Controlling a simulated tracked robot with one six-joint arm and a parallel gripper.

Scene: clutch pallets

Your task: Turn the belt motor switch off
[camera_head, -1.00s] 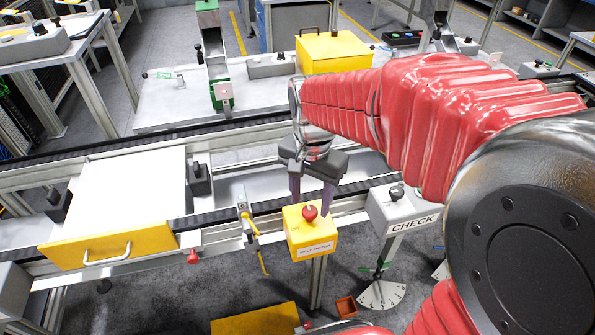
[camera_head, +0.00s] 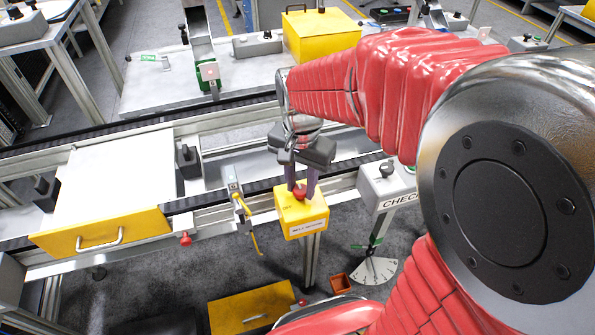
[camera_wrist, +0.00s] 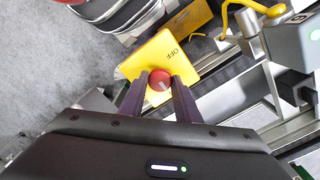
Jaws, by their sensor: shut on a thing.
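The belt motor switch is a yellow box (camera_head: 302,213) with a white label on its front and a red knob (camera_head: 299,191) on its top. It stands on a post at the front edge of the conveyor. My gripper (camera_head: 301,184) points down over the box with its fingers on either side of the red knob. In the wrist view my gripper (camera_wrist: 159,92) is shut on the red knob (camera_wrist: 159,80), which carries a pale mark. The word OFF shows on the yellow top (camera_wrist: 160,55) beside the knob.
A grey CHECK box (camera_head: 385,188) with a black knob stands just right of the switch. A yellow lever (camera_head: 240,205) hangs close on its left. A white-topped drawer unit with a yellow front (camera_head: 100,238) sits further left. A yellow box (camera_head: 322,35) stands on the back table.

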